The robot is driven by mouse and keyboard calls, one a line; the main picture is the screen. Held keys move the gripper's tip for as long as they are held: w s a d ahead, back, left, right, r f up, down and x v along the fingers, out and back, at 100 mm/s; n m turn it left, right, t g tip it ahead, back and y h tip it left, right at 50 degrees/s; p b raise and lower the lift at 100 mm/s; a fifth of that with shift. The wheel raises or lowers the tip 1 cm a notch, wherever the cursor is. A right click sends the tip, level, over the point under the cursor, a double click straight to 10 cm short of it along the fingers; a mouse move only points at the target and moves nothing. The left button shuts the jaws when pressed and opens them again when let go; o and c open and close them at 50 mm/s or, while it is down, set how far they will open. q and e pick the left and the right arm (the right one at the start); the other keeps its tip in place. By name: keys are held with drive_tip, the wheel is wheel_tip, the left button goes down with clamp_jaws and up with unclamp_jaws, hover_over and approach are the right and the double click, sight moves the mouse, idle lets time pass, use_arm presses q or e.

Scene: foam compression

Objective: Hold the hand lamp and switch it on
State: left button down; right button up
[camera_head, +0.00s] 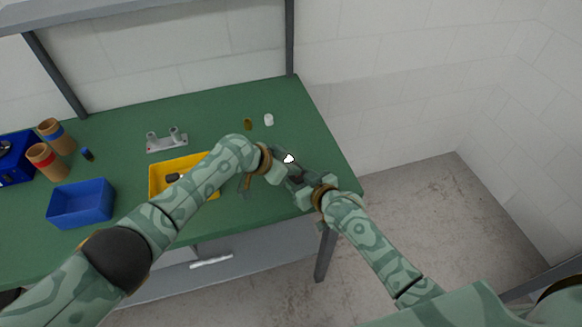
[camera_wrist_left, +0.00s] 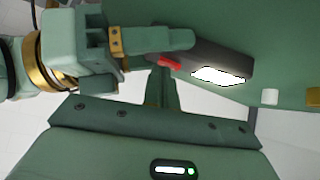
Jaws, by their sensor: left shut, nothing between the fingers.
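The hand lamp (camera_wrist_left: 205,55) is a dark grey bar with a bright white, glowing panel and a red switch (camera_wrist_left: 170,63). In the head view its glowing end (camera_head: 288,158) shows between my two grippers. My right gripper (camera_wrist_left: 165,40) is shut on the lamp and holds it above the table's right part; it also shows in the head view (camera_head: 304,188). My left gripper (camera_wrist_left: 162,78) is shut and empty, its fingertips right beside the red switch. I cannot tell whether they touch it. In the head view my left gripper (camera_head: 278,174) partly hides the lamp.
The green table (camera_head: 215,100) carries a yellow tray (camera_head: 158,180), a blue bin (camera_head: 80,203), a grey bracket (camera_head: 166,140), two brown cups (camera_head: 47,160) and a blue box (camera_head: 15,160). A small white cylinder (camera_head: 269,120) stands at the back right. Table posts (camera_head: 290,40) rise behind.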

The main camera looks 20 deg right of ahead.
use_arm(q)
drive_tip(key=shift+w+a, duration=0.3)
drive_tip(key=shift+w, duration=0.45)
drive_tip(key=shift+r, duration=0.1)
drive_tip(key=shift+r, duration=0.25)
drive_tip(key=r, duration=0.4)
drive_tip(key=shift+w+a, duration=0.3)
drive_tip(key=shift+a, duration=0.05)
drive_tip(key=v, duration=0.9)
drive_tip(key=shift+a, duration=0.2)
drive_tip(key=shift+s+d+r, duration=0.1)
drive_tip(key=shift+s+d, duration=0.2)
drive_tip(key=shift+s, duration=0.45)
